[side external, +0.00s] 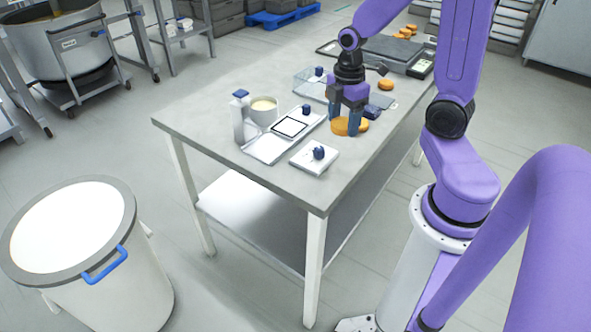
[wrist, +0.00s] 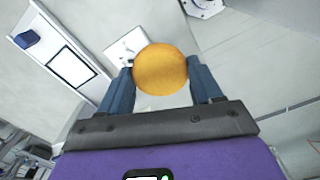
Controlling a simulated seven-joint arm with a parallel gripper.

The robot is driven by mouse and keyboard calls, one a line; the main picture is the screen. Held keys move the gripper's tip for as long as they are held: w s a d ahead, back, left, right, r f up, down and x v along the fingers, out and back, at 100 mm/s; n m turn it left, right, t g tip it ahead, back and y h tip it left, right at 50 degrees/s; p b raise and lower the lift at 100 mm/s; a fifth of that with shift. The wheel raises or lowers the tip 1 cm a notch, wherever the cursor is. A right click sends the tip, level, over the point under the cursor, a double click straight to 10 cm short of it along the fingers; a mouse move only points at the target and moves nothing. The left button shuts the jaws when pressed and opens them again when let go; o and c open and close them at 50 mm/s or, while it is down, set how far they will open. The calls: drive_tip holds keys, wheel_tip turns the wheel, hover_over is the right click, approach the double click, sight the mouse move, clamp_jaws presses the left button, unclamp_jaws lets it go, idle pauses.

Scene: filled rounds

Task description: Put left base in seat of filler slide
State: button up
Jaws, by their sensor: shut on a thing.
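My gripper (side external: 345,122) points down over the table's near right part. Its dark blue fingers are shut on a round golden-brown base (side external: 340,127). In the wrist view the base (wrist: 160,69) sits between the fingertips and hides part of what lies beyond. A patch of the same colour shows right of the near finger in the side view; I cannot tell if it is the same round. The filler slide (side external: 269,150) is a pale tray left of my gripper, with a black-edged white square (side external: 290,127) on it. The square also shows upper left in the wrist view (wrist: 70,67).
A white block with a dark blue knob (side external: 318,153) lies on the table's front edge side. A cream-filled pot (side external: 263,110) stands beside the slide. Another round (side external: 386,85), a clear box (side external: 308,84) and a grey scale (side external: 398,50) are farther back.

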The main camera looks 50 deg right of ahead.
drive_tip(key=w+a+f+m, duration=0.4)
drive_tip(key=w+a+m, duration=0.3)
drive_tip(key=a+m, duration=0.55)
drive_tip(key=s+d+r+n, duration=0.2)
drive_tip(key=s+d+n, duration=0.3)
drive_tip(key=d+n, duration=0.3)
drive_tip(key=s+d+r+n, duration=0.3)
drive_tip(key=s+d+n, duration=0.3)
drive_tip(key=n, duration=0.4)
drive_tip(key=shift+s+d, duration=0.25)
drive_tip(key=shift+d, duration=0.65)
drive_tip(key=shift+w+n, duration=0.1)
drive_tip(key=shift+n, duration=0.15)
